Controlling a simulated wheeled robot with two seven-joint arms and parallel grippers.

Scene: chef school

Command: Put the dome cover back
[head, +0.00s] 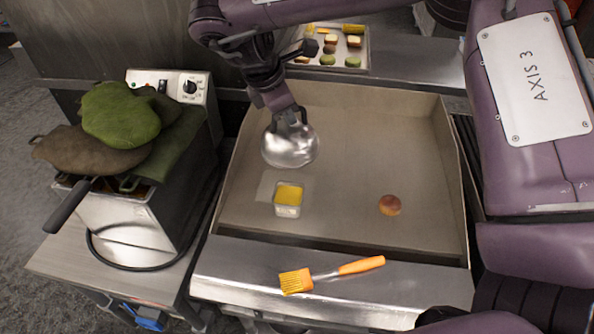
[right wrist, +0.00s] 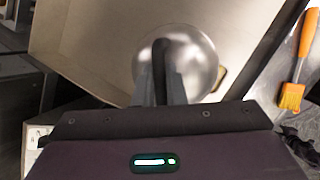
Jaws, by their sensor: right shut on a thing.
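The dome cover (head: 290,148) is a shiny silver metal dome with a dark handle on top. My right gripper (head: 287,116) is shut on that handle and holds the dome over the back left part of the griddle (head: 345,130). In the right wrist view the dome (right wrist: 200,60) shows behind the gripper fingers (right wrist: 160,75). I cannot tell whether the dome touches the griddle. My left gripper is not in view.
An orange brush (head: 330,273) lies on the front ledge. A fryer (head: 140,215) with green and brown mitts (head: 120,115) stands left. A food tray (head: 340,62) is behind.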

